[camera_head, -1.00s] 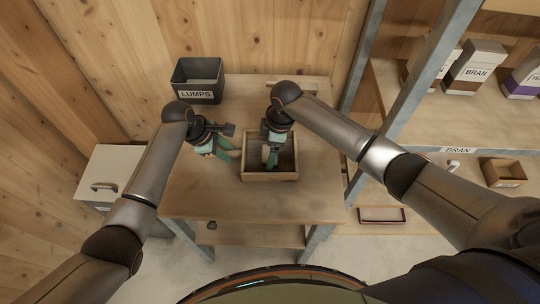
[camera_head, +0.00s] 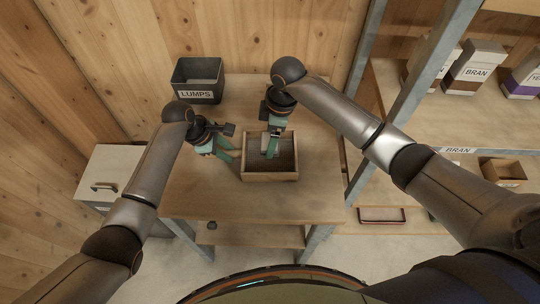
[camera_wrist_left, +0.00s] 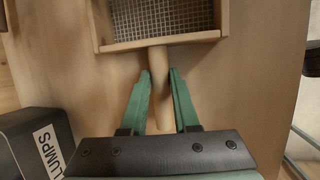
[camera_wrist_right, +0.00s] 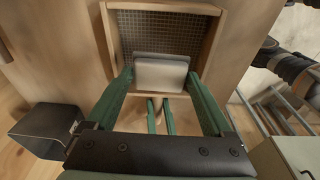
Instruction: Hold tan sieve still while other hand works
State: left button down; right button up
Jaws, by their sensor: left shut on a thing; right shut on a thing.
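The tan sieve (camera_head: 270,177) is a rectangular wooden frame with a wire mesh floor, lying on the table. Its round handle (camera_wrist_left: 158,75) points toward my left gripper (camera_wrist_left: 161,72), whose green fingers are shut around it. The left gripper also shows beside the sieve in the head view (camera_head: 232,153). My right gripper (camera_wrist_right: 158,76) is shut on a pale grey flat tool (camera_wrist_right: 160,72), held over the mesh inside the frame. I cannot tell whether the tool touches the mesh. The mesh looks empty where it shows.
A dark bin labelled LUMPS (camera_head: 197,82) stands at the table's back left. The table (camera_head: 300,208) is clear in front of the sieve. A metal shelf post (camera_head: 405,85) rises at the right, with BRAN boxes (camera_head: 473,68) behind. A white cabinet (camera_head: 108,170) stands left.

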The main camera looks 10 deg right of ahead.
aim_at(242, 154)
pick_arm(q)
jog(key=shift+g+h, duration=0.3)
jog(key=s+d, duration=0.1)
jog(key=d, duration=0.1)
jog(key=s+d, duration=0.1)
jog(key=d, duration=0.1)
jog(key=shift+s, duration=0.15)
jog(key=c, duration=0.6)
grip_release()
jog(key=shift+r, duration=0.15)
jog(key=shift+y, duration=0.4)
jog(key=a+r, duration=0.3)
jog(key=w+a+r, duration=0.1)
jog(key=a+r, duration=0.3)
jog(key=shift+w, duration=0.2)
